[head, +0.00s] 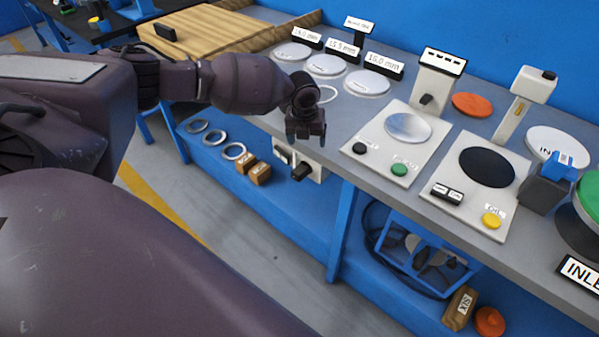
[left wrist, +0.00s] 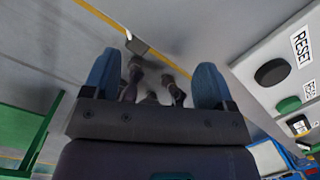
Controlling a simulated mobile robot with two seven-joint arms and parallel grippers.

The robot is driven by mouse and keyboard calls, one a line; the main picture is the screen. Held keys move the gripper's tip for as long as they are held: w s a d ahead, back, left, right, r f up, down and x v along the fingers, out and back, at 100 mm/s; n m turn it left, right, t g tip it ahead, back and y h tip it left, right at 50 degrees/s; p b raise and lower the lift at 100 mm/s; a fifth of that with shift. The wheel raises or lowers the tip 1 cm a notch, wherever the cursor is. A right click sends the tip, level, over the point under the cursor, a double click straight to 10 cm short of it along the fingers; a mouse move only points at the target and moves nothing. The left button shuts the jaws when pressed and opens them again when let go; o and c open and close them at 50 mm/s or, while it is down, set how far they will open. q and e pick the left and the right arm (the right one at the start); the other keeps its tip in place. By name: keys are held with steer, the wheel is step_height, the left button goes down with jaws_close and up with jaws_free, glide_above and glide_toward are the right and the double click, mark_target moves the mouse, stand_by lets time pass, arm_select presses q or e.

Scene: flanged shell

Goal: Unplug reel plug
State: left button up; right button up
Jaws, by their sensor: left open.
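A black plug (head: 302,172) sits at a pale socket box (head: 316,170) under the front edge of the bench. I cannot tell how deep it is seated. The cable reel (head: 418,252), a blue frame with black cable, stands on the lower shelf to the right. My left gripper (head: 305,138) is open and empty, pointing down just above the socket box in the head view and apart from the plug. In the left wrist view its blue-tipped fingers (left wrist: 153,82) are spread wide, with floor behind them. The plug cannot be made out there. My right gripper is not in view.
The grey bench (head: 335,110) holds a panel with black and green buttons (head: 400,169), a black-disc panel (head: 487,167) and labelled discs. Rings (head: 234,151) and wooden blocks (head: 260,173) lie on the blue lower shelf. A blue leg (head: 341,230) stands between socket and reel.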

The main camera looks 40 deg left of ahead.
mark_target(300, 169)
arm_select(q)
steer(key=shift+s+a+f+m+g, duration=0.1)
steer(key=shift+s+m+g, duration=0.25)
steer(key=shift+m, duration=0.7)
steer(key=shift+s+a+f+m+g, duration=0.2)
steer(key=shift+s+m, duration=0.3)
steer(key=shift+m, duration=0.5)
steer(key=shift+s+f+m+g, duration=0.1)
steer(key=shift+s+m+g, duration=0.3)
steer(key=shift+m, duration=0.65)
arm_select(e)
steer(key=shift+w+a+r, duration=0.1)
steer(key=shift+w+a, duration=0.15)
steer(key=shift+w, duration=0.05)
arm_select(q)
steer(key=shift+f, duration=0.5)
step_height(300, 169, down, 7)
steer(key=b, duration=0.3)
steer(key=shift+s, duration=0.1)
steer(key=shift+f+b, duration=0.4)
steer(key=shift+f, duration=0.1)
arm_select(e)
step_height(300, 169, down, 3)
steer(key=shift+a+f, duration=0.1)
